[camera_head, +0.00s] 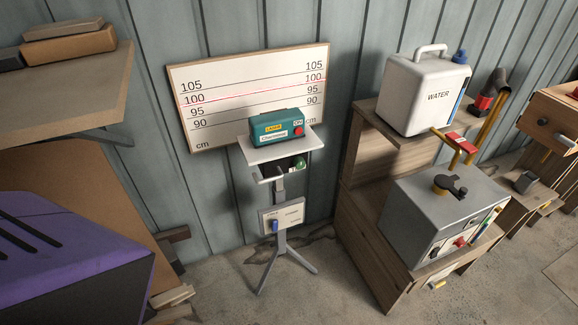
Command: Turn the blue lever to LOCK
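A small blue lever (275,226) sits at the left side of a pale panel (291,216) on the tripod stand in the middle. It looks roughly upright. Small print on the panel is too small to read, so I cannot tell which marking the lever points at. Above the panel, a white shelf (262,153) carries a teal laser box (276,127) with a red button. A thin red line crosses the board behind, near the 100 marks. Neither of my grippers is in view.
A height board (205,120) hangs behind the stand. On the right, wooden shelving (356,215) carries a water container (424,92) and a grey box (440,210). A purple slotted casing (75,265) fills the lower left. Floor is open before the tripod (279,255).

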